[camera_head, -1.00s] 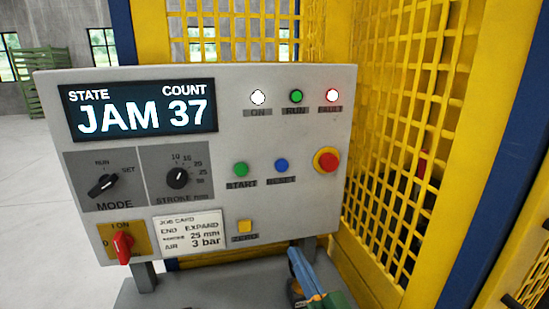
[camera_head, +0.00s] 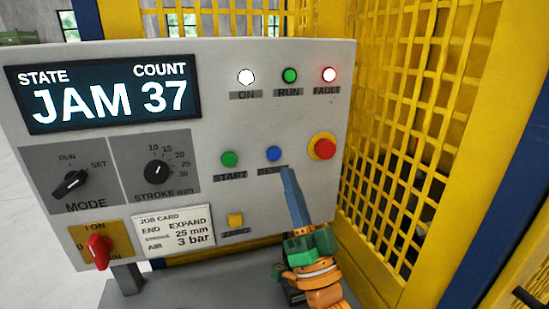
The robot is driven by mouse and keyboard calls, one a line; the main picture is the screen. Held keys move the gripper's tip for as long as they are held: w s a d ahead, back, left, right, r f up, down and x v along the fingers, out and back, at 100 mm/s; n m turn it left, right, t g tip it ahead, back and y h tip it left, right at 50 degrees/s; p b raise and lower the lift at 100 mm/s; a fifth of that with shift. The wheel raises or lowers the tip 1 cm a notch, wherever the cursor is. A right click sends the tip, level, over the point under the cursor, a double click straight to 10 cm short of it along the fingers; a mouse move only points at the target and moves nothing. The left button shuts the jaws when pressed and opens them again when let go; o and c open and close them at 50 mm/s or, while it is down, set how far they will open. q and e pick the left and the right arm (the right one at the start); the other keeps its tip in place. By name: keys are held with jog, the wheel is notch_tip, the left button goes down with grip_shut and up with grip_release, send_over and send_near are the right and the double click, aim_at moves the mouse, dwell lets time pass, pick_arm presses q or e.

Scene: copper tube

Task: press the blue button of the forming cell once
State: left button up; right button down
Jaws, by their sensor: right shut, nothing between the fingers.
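The blue button (camera_head: 274,153) is on the grey control panel (camera_head: 250,200) of the forming cell, between the green START button (camera_head: 229,159) and the red mushroom button (camera_head: 322,147). Its RESET label is partly covered by my right gripper. My right gripper (camera_head: 286,172) is shut and empty, its blue fingertips just below and slightly right of the blue button in the picture. I cannot tell whether the tips touch the panel; the blue button itself shows uncovered. My left gripper is not in view.
The display (camera_head: 105,92) reads JAM 37. The ON and FAULT lamps look lit. Two black knobs, a red switch (camera_head: 99,251), a job card (camera_head: 175,231) and a yellow button (camera_head: 235,220) share the panel. Yellow mesh guarding (camera_head: 425,130) stands at the right.

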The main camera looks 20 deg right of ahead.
aim_at(274, 154)
jog(key=shift+w+b, duration=0.95)
jog(key=shift+w, duration=1.85)
jog(key=shift+w+a, duration=0.1)
jog(key=shift+w, duration=0.3)
jog(key=shift+w+b, duration=0.35)
jog(key=shift+b, duration=0.05)
jog(key=shift+s, duration=0.1)
dwell(0.5)
jog(key=shift+s+p, duration=0.4)
jog(key=shift+s, duration=0.25)
